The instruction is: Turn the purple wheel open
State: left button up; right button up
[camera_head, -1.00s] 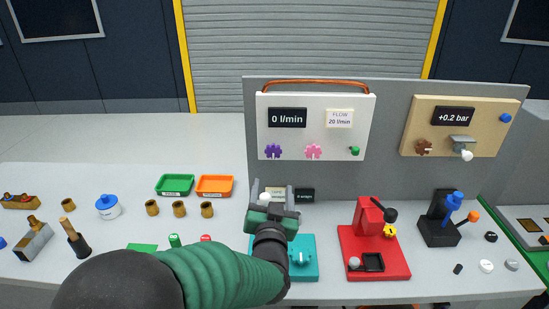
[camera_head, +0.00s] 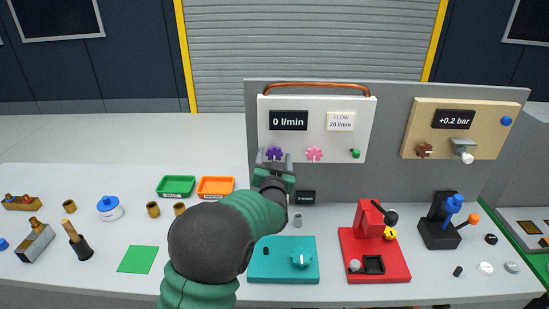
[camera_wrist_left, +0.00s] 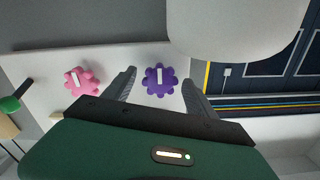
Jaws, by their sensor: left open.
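The purple wheel (camera_head: 274,153) is on the lower left of the white panel (camera_head: 290,145), below a display reading 0 l/min. It also shows in the left wrist view (camera_wrist_left: 160,80), with a white bar mark standing nearly upright in that picture. My left gripper (camera_head: 274,158) is open in front of the purple wheel. In the left wrist view its two fingers (camera_wrist_left: 159,88) stand on either side of the wheel, apart from it as far as I can tell. The pink wheel (camera_head: 314,153) is just to the right. My right gripper is not in view.
A sign (camera_head: 340,121) reads FLOW 20 l/min. A green knob (camera_head: 355,153) is at the panel's lower right. On the table below are a teal box (camera_head: 262,268), a red stand (camera_head: 350,240) and green and orange trays (camera_head: 215,177).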

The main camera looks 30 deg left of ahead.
pick_arm(q)
jog(key=shift+c, duration=0.5)
jog(key=c, duration=1.3)
